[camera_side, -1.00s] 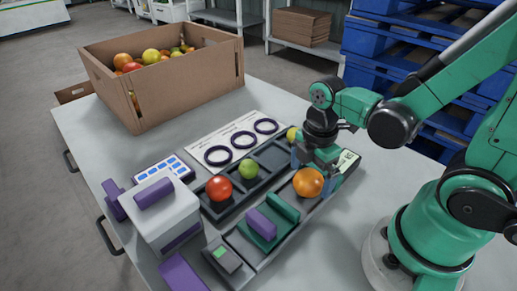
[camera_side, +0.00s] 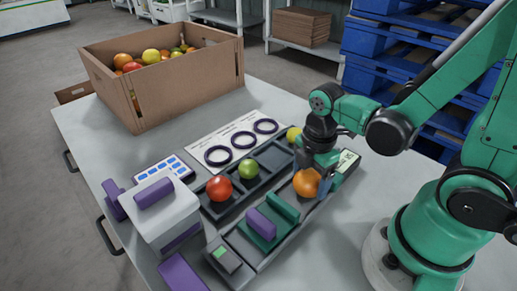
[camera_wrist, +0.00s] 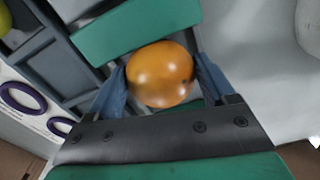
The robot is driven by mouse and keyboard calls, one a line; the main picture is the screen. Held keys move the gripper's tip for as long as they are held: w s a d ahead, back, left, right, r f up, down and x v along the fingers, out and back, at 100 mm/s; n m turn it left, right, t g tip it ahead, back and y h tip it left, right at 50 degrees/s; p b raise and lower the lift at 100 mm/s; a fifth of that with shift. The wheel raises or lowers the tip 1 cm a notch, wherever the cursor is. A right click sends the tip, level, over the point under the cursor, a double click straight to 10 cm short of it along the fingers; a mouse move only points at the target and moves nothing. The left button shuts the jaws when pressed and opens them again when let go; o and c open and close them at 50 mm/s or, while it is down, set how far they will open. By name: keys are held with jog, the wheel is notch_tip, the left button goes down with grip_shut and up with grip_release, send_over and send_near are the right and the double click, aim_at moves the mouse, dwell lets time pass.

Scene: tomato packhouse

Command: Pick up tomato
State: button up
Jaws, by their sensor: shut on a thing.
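An orange tomato (camera_side: 306,183) sits at the right end of the front tray row in the side view. My gripper (camera_side: 311,180) is lowered over it, with its blue fingers on either side. In the wrist view the orange tomato (camera_wrist: 161,74) lies between the two blue fingertips of my gripper (camera_wrist: 160,84), which is shut on it. A red tomato (camera_side: 219,188), a green tomato (camera_side: 249,169) and a yellow one (camera_side: 293,134) sit in the back row of the tray. Whether the orange tomato still touches the tray cannot be told.
A cardboard box (camera_side: 190,88) of tomatoes stands at the back left. A sheet with three dark rings (camera_side: 242,140) lies behind the tray.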

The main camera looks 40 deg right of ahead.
jog(key=shift+r, duration=0.15)
notch_tip(320, 180, up, 19)
jog(key=w+a+f, duration=0.2)
jog(key=w+f, duration=0.1)
jog(key=w, duration=0.8)
jog(key=w+a+f, duration=0.1)
jog(key=w+f, duration=0.2)
jog(key=f, duration=0.1)
jog(key=w+a+f, duration=0.1)
jog(key=w+f, duration=0.2)
jog(key=f, duration=0.1)
jog(key=w+a+f, duration=0.1)
jog(key=w+f, duration=0.2)
jog(key=w, duration=0.1)
jog(key=shift+a+f, duration=0.3)
jog(key=shift+f, duration=0.1)
send_over(220, 156)
jog(key=shift+f, duration=2.05)
jog(key=shift+f, duration=0.6)
